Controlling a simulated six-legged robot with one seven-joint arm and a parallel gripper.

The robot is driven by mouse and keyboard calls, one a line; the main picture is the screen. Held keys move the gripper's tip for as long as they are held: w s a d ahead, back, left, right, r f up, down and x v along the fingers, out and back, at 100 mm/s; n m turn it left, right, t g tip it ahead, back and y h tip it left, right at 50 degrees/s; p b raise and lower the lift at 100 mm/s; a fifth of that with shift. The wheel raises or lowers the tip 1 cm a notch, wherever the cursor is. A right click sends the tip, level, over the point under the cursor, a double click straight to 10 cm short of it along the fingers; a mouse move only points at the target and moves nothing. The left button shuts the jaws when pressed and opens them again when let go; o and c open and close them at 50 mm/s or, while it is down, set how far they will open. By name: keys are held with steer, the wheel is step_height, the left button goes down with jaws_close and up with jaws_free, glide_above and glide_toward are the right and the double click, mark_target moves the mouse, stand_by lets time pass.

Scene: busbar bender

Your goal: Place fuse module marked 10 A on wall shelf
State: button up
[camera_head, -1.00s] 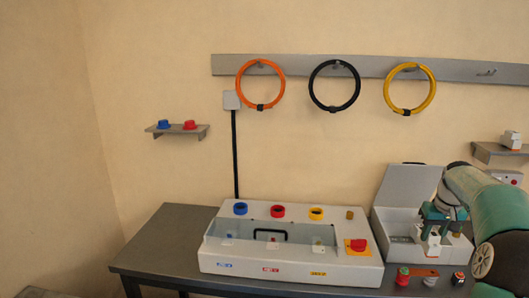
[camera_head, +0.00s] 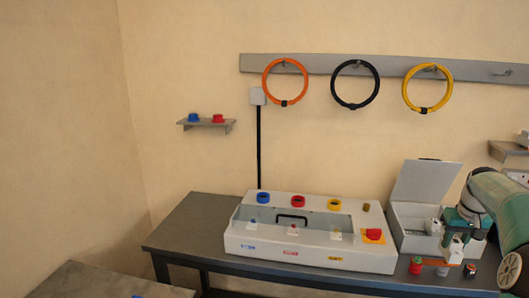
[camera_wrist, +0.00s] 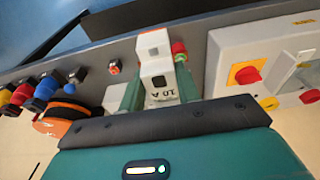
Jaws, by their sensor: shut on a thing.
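My gripper (camera_head: 460,234) is shut on the fuse module marked 10 A (camera_head: 455,251), a white block, in front of the open case at the right. In the wrist view, my gripper (camera_wrist: 159,86) has its green fingers on both sides of the module (camera_wrist: 155,60); the 10 A label shows upside down. One grey wall shelf (camera_head: 185,126) at the left holds a blue and a red ring. Another wall shelf (camera_head: 507,147) at the right edge is partly cut off, with a white block on it.
The case (camera_head: 408,240) has its lid raised and a white block inside. The bender machine (camera_head: 310,258) fills the middle of the bench. Small knobs, one red-topped (camera_head: 416,264), stand at the bench front. Orange, black and yellow cable loops (camera_head: 427,106) hang from a wall rail.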

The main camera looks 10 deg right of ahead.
steer(key=w+a+f+n, duration=0.1)
steer(key=a+f, duration=0.6)
steer(key=a, duration=0.7)
steer(key=w+a+f+n, duration=0.1)
steer(key=w+a+f, duration=0.3)
steer(key=a+f, duration=0.4)
steer(key=w+a+f+n, duration=0.1)
steer(key=w+a+f, duration=0.2)
steer(key=a, duration=1.9)
step_height(320, 180, down, 5)
steer(key=shift+w+a+r+n+y, duration=0.1)
steer(key=shift+w+a+n+y, duration=0.1)
steer(key=shift+n+y, duration=0.1)
